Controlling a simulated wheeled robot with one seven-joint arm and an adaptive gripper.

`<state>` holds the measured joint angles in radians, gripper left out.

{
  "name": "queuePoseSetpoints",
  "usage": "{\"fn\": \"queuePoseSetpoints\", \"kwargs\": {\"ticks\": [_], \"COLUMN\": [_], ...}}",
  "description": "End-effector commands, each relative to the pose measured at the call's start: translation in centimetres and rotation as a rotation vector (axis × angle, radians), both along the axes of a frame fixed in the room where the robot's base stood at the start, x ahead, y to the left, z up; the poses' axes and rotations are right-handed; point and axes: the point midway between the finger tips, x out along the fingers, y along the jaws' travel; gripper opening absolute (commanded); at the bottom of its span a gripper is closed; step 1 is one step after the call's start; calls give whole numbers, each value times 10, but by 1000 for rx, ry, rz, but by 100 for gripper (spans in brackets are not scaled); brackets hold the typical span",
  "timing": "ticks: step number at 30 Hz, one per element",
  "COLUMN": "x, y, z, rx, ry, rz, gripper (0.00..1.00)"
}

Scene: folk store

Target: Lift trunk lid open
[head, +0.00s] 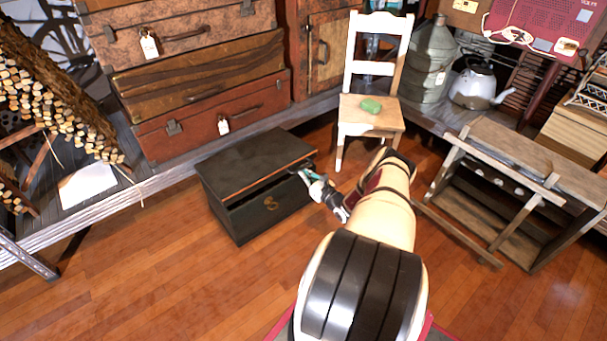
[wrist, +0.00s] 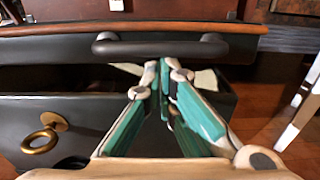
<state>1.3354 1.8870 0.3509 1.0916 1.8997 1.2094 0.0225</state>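The dark trunk (head: 275,208) stands on the wood floor left of my arm. Its lid (head: 250,160) has an orange-brown edge strip and is slightly raised, with a dark gap below it. A brass ring (wrist: 40,142) hangs on the trunk body. My gripper (wrist: 163,66) has its teal fingers together, tips at the handle's lower edge. I cannot tell whether they press on the handle. In the head view, my gripper (head: 306,174) is at the lid's right end.
Stacked suitcases (head: 215,115) stand on a low platform behind the trunk. A wooden bench (head: 520,150) stands at the right. The floor in front of the trunk is clear.

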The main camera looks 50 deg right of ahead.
Motion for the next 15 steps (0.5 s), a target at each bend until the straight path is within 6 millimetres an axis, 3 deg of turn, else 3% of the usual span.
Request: {"fn": "queuePoseSetpoints", "kwargs": {"ticks": [15], "x": [4], "y": [-2], "z": [27], "rx": [-2], "ry": [-3], "rz": [0], "gripper": [0]}}
